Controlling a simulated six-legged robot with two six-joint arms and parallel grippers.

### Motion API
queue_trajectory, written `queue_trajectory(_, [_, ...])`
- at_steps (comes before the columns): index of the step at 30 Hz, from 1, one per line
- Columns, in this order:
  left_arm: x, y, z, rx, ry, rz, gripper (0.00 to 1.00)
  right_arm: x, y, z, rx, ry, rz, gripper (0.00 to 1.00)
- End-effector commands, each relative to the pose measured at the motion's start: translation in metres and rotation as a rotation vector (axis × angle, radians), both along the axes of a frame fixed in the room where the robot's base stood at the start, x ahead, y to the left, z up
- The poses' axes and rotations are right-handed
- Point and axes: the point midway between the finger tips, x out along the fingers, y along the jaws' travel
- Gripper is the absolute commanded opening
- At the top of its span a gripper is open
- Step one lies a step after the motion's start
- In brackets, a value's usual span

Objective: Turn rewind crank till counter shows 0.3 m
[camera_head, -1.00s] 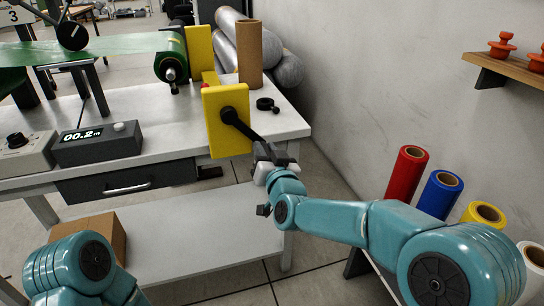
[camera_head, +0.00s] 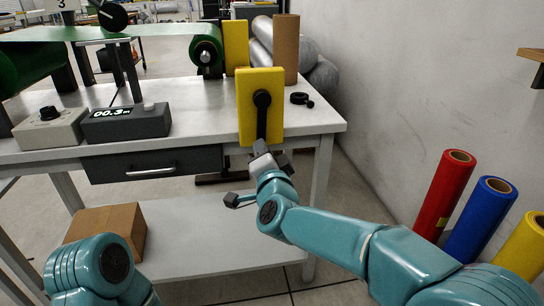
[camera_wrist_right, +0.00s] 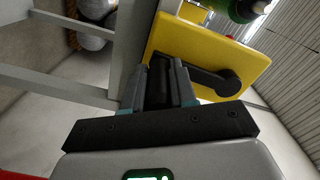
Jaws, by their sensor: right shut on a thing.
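The black rewind crank (camera_head: 262,115) is mounted on a yellow plate (camera_head: 246,95) at the table's front right. Its arm hangs about straight down. The counter (camera_head: 122,122), a dark box with a lit display, reads 00.3 m. My right gripper (camera_head: 262,150) is shut at the lower end of the crank, on its handle, which is mostly hidden by the jaws. In the right wrist view the jaws (camera_wrist_right: 162,84) close around the handle, and the crank arm (camera_wrist_right: 215,78) runs right across the yellow plate. Only my left arm shows at lower left; its gripper is out of view.
A grey box with a knob (camera_head: 50,130) stands left of the counter. A cardboard tube (camera_head: 285,50) and a small black part (camera_head: 300,99) are on the table's right. A carton (camera_head: 110,228) sits on the lower shelf. Coloured rolls (camera_head: 443,195) stand at right.

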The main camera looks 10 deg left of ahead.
Motion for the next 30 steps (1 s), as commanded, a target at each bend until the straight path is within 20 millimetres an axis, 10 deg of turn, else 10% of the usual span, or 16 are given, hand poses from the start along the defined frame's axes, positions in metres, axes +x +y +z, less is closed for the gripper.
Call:
queue_trajectory(20, [0.0011,0.0007,-0.0027,0.001,-0.002,0.002,0.0,-0.004,0.0103,0.0002,0.044,0.018,0.012,0.0])
queue_trajectory(21, [0.0011,0.0007,-0.0027,0.001,-0.002,0.002,0.0,-0.0039,0.0102,0.0003,0.044,0.018,0.012,0.4])
queue_trajectory(22, [0.001,0.0007,-0.0027,0.001,-0.002,0.002,0.0,-0.0039,0.01,0.0004,0.044,0.017,0.011,0.49])
queue_trajectory(30, [0.0009,0.0006,-0.0028,0.001,-0.002,0.002,0.0,-0.0027,0.0074,0.0008,0.047,0.016,0.005,0.52])
